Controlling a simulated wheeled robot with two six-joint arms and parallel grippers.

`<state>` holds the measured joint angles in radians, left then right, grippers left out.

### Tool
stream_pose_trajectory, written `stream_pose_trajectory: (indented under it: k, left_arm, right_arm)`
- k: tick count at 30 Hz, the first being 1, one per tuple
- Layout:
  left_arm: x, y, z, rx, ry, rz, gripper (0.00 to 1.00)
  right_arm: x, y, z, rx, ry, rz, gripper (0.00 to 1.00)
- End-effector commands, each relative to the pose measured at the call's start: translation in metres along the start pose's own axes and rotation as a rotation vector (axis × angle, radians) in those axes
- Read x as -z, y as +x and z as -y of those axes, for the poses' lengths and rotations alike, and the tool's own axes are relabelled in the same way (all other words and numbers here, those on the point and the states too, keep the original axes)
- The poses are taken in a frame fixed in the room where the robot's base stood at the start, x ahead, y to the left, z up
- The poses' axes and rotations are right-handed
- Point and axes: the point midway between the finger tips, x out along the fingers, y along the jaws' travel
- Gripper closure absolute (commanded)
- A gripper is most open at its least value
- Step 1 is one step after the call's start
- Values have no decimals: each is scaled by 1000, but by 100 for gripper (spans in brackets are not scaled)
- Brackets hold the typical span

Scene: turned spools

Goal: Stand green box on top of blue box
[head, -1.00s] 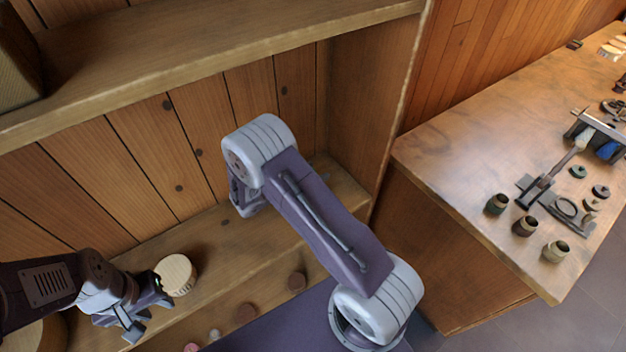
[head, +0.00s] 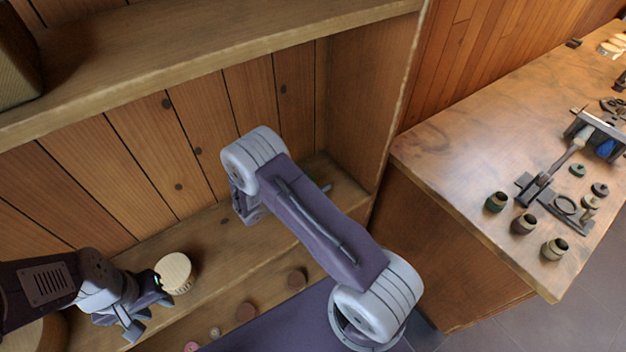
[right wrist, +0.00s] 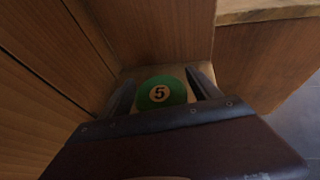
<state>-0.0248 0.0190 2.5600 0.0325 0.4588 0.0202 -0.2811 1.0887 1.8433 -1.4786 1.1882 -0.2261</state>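I cannot make out a blue box in either view.
A wooden shelf (head: 215,255) with a back wall and right side panel surrounds my right arm. An upper shelf board (head: 220,55) runs above. Several small round pieces, one brown (head: 297,279), show along the front. A workbench (head: 450,150) with small pots and tools stands at right.

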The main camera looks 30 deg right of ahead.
Motion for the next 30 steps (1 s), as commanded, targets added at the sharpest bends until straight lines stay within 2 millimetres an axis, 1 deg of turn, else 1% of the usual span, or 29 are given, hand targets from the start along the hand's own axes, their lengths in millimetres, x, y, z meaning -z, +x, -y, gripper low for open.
stream_pose_trajectory:
  k: [4, 6, 8, 11, 15, 18, 21, 24, 28, 29, 30]
  left_arm:
    - [0, -1, 0, 0, 0, 0, 64]
    - [1, -7, 0, 0, 0, 0, 64]
    - [0, -1, 0, 0, 0, 0, 64]
    - [0, 3, 0, 0, 0, 0, 64]
    - [-1, 8, 0, 0, 0, 0, 64]
    - [-1, 10, 0, 0, 0, 0, 64]
    - [-1, 11, 0, 0, 0, 0, 64]
    - [-1, 12, 0, 0, 0, 0, 64]
    - [-1, 12, 0, 0, 0, 0, 64]
    - [-1, 11, 0, 0, 0, 0, 64]
    - [-1, 11, 0, 0, 0, 0, 64]
  right_arm:
    - [-1, 0, 0, 0, 0, 0, 28]
    - [-7, -3, 0, 0, 1, 0, 28]
    - [-3, -11, -1, -4, 1, 0, 28]
    - [-2, -35, -2, -7, 2, 0, 28]
    - [-2, -73, -2, -8, 1, 0, 28]
    - [-2, -96, -2, -6, 1, 0, 28]
    - [-2, -111, -1, -3, 1, 0, 28]
    - [-3, -120, -1, -1, 1, 0, 28]
    - [-4, -122, 0, 3, 3, -3, 28]
    - [-4, -121, 3, 14, 13, -14, 28]
    - [-6, -118, 13, 51, 48, -51, 28]
